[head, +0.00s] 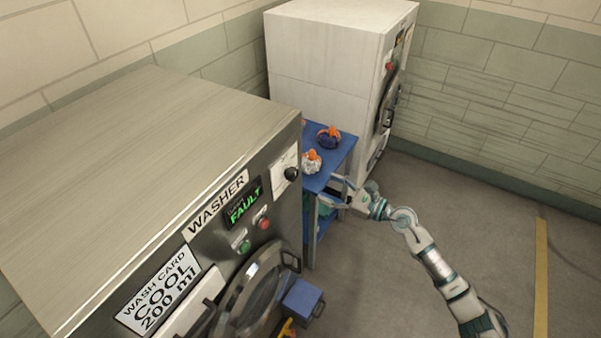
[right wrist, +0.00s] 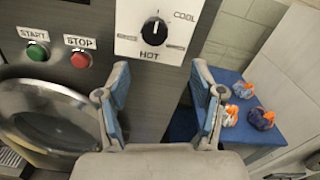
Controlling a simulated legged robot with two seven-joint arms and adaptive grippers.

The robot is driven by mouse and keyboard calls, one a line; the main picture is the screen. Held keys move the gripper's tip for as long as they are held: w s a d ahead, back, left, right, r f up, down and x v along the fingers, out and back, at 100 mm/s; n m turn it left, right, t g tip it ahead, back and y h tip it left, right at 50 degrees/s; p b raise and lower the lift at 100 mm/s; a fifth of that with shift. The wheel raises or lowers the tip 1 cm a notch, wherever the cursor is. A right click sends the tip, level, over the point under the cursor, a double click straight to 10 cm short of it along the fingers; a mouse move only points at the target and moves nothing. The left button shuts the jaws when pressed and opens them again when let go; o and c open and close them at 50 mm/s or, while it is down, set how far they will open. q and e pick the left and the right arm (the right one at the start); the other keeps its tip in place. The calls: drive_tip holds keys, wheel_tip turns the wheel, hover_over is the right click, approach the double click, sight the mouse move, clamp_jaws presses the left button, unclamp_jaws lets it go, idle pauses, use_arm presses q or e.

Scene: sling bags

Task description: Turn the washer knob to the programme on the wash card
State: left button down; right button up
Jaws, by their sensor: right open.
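The washer (head: 130,120) fills the left of the head view. Its wash card (head: 158,290) reads COOL, 200 ml. The black knob (head: 291,174) sits on a white dial plate near the washer's right edge. In the right wrist view the knob (right wrist: 154,32) is at top centre, with COOL printed at upper right and HOT below; a small light mark shows near the knob's top. My right gripper (head: 334,191) is open and empty, right of the knob and apart from it. Its spread fingers (right wrist: 160,88) are below the dial in the wrist view. My left gripper is out of view.
A green START button (right wrist: 37,52) and red STOP button (right wrist: 81,59) sit left of the dial. The display (head: 243,207) reads FAULT. A blue table (head: 345,150) with several orange-topped bundles stands behind, beside a white machine (head: 320,50). Floor at right is clear.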

sight(296, 175)
drive_tip(key=x, duration=0.3)
drive_tip(key=p+x, duration=0.1)
drive_tip(key=x, duration=0.2)
drive_tip(key=shift+a+r, duration=0.25)
drive_tip(key=shift+a, duration=0.2)
drive_tip(key=x, duration=0.5)
drive_tip(key=shift+s+a+f+p, duration=0.1)
drive_tip(key=shift+s+a+p, duration=0.15)
drive_tip(key=shift+s+p, duration=0.15)
drive_tip(key=shift+d, duration=1.05)
drive_tip(key=c, duration=0.7)
drive_tip(key=shift+s, duration=0.1)
drive_tip(key=c, duration=0.3)
drive_tip(key=shift+s+a, duration=0.1)
drive_tip(key=shift+a, duration=0.05)
drive_tip(key=shift+c, duration=0.7)
drive_tip(key=shift+a, duration=0.25)
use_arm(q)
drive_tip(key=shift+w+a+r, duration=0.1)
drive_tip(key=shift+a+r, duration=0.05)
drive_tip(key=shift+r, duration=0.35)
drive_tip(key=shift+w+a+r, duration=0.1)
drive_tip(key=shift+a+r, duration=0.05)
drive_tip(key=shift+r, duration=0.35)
